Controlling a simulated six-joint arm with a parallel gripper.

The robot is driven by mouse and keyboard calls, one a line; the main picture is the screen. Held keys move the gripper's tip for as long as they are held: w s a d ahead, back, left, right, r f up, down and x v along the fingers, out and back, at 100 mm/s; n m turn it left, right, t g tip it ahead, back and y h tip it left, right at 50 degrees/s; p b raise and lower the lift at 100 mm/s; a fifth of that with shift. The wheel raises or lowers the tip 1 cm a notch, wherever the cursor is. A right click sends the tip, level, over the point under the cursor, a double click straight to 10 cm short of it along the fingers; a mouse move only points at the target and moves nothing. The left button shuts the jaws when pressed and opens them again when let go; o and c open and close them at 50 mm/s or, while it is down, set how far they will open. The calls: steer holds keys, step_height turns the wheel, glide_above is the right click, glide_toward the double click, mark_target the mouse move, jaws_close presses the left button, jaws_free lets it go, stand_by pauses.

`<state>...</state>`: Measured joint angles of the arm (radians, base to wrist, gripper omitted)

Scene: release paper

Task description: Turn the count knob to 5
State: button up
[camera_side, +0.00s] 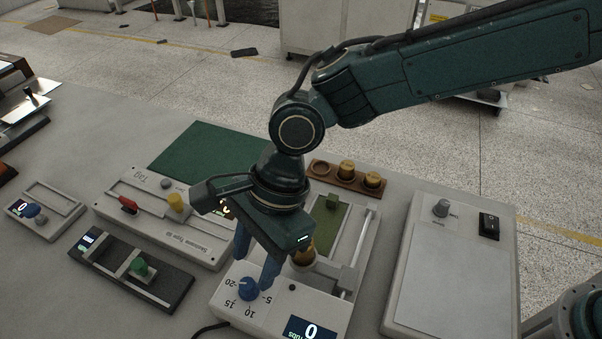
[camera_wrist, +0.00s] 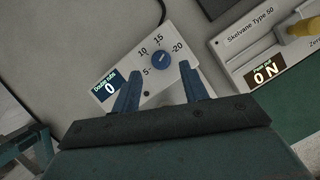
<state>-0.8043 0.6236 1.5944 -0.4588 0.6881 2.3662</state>
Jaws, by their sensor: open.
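The count knob is a small round blue knob (camera_side: 249,288) on a pale grey box (camera_side: 228,309). It also shows in the wrist view (camera_wrist: 161,61), ringed by the printed marks 5, 10, 15 and 20. A short light line on its top slants to the upper right; which mark it points at is hard to tell. The dark display (camera_side: 310,329) on the same box reads 0. My gripper (camera_side: 257,262) is above the knob with its two blue fingers apart and empty. In the wrist view my fingers (camera_wrist: 161,80) stand on either side below the knob, not touching it.
A brass-coloured part (camera_side: 304,254) and a green strip (camera_side: 327,222) on the box are close behind my gripper. A labelled device with a yellow knob (camera_side: 175,201) stands left. A black slide unit (camera_side: 135,269) and a switch panel (camera_side: 450,270) lie either side.

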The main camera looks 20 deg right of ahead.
mark_target(246, 282)
steer(key=shift+x, duration=2)
jaws_close()
steer(key=shift+n, duration=0.4)
steer(key=n+g, duration=0.1)
steer(key=n, duration=0.1)
steer(key=n+h, duration=0.1)
steer(key=n, duration=0.2)
steer(key=shift+w+a+g, duration=0.15)
steer(key=shift+a+g, duration=0.05)
steer(key=shift+g, duration=0.2)
steer(key=n+h, duration=0.1)
steer(key=n, duration=0.2)
steer(key=n+g+h, duration=0.1)
steer(key=n, duration=0.2)
steer(key=shift+a, duration=0.1)
steer(key=shift+h, duration=0.3)
